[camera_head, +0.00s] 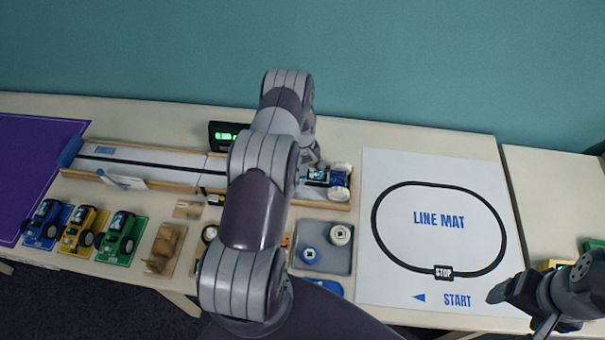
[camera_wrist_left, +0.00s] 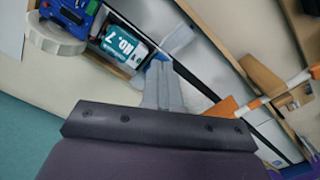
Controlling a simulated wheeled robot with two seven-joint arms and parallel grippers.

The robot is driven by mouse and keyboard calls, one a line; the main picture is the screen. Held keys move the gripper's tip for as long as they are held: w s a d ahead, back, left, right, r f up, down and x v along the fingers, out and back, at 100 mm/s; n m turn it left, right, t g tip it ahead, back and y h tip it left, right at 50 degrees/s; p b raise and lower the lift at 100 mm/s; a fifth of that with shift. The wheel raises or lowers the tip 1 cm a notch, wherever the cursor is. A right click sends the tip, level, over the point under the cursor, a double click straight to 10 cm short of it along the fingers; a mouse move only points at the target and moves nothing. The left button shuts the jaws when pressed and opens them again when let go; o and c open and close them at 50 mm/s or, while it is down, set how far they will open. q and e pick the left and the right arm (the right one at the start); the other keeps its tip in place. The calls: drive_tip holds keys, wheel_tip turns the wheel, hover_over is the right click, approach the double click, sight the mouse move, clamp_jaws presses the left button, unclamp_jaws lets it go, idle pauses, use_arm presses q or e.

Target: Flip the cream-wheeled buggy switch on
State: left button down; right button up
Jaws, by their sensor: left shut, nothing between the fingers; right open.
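The cream-wheeled buggy (camera_head: 338,180) sits at the right end of the long wooden-edged track, blue with wide cream wheels. In the left wrist view its cream wheel (camera_wrist_left: 55,38) and teal "NO. 7" panel (camera_wrist_left: 124,44) show at the upper left. My left gripper (camera_head: 313,166) is at the buggy's left end, partly hidden behind my arm in the head view. Its fingers (camera_wrist_left: 161,70) are shut and empty, close beside the "NO. 7" panel; I cannot tell if they touch. The switch cannot be made out. My right gripper (camera_head: 498,293) is open, low at the right.
Blue, yellow and green buggies (camera_head: 117,238) stand at the left. A grey tray (camera_head: 340,264) with round parts lies in front of the track (camera_head: 140,165). A line mat (camera_head: 400,168) covers the table to the right. A display (camera_head: 226,135) stands behind the track.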

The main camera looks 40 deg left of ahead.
use_arm(q)
drive_tip(key=shift+f+b, duration=0.35)
drive_tip(key=shift+r+p, duration=2.1)
drive_tip(key=shift+r, duration=1.4)
